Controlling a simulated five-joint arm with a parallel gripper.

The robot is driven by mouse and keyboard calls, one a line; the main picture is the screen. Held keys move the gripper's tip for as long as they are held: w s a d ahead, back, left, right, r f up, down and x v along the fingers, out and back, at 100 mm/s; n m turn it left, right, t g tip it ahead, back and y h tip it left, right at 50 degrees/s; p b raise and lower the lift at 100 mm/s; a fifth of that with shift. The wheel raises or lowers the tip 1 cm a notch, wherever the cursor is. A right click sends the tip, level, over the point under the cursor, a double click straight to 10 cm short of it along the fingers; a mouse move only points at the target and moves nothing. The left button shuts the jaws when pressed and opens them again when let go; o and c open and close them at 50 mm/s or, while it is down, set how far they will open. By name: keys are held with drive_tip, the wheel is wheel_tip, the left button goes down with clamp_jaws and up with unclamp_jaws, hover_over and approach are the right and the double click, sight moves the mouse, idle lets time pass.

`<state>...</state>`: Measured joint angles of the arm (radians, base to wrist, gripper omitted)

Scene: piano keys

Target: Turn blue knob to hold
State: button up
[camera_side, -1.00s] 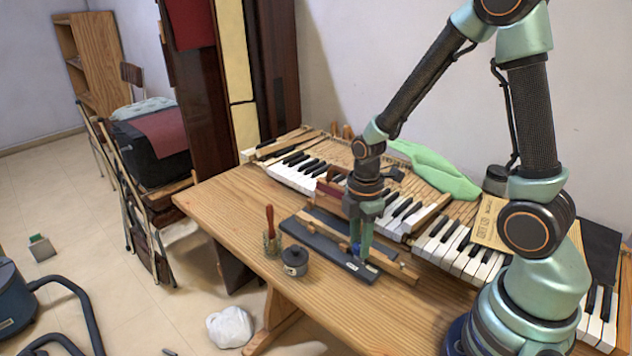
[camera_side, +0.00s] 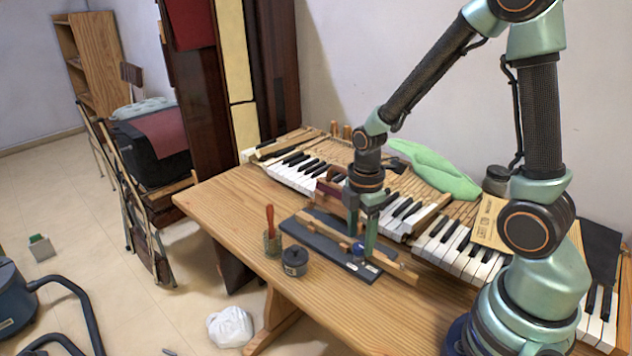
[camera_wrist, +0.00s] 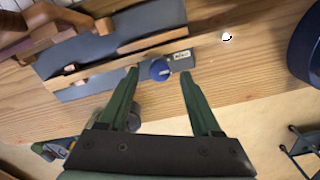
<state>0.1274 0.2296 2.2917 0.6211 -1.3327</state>
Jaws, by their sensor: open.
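The blue knob (camera_wrist: 159,70) is a small round disc with a pale mark on its face, set on a dark board (camera_side: 318,240). A small light label (camera_wrist: 181,57) lies on the board just beside it; its lettering is too small to read surely. In the side view the knob (camera_side: 358,249) shows between the fingers of my gripper (camera_side: 361,246). My gripper is open, its fingers pointing down over the board. In the wrist view the two green fingertips (camera_wrist: 159,72) stand apart, one to each side of the knob, and neither clearly touches it.
A wooden strip (camera_side: 404,271) lies along the board. A dark lidded pot (camera_side: 295,262) and a jar with a red-handled tool (camera_side: 272,242) stand to the left. Piano keys (camera_side: 290,178) and a green cloth (camera_side: 437,171) lie behind.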

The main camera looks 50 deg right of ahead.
wheel_tip(320, 180, up, 10)
drive_tip(key=shift+r, duration=0.2)
idle(0.3)
wheel_tip(320, 180, up, 8)
drive_tip(key=m+t, duration=0.6)
drive_tip(key=m, duration=0.8)
hover_over(359, 246)
drive_tip(key=s+a, duration=0.3)
drive_tip(key=a, duration=0.1)
drive_tip(key=shift+w+d+r, duration=0.1)
drive_tip(key=shift+d+r, duration=0.05)
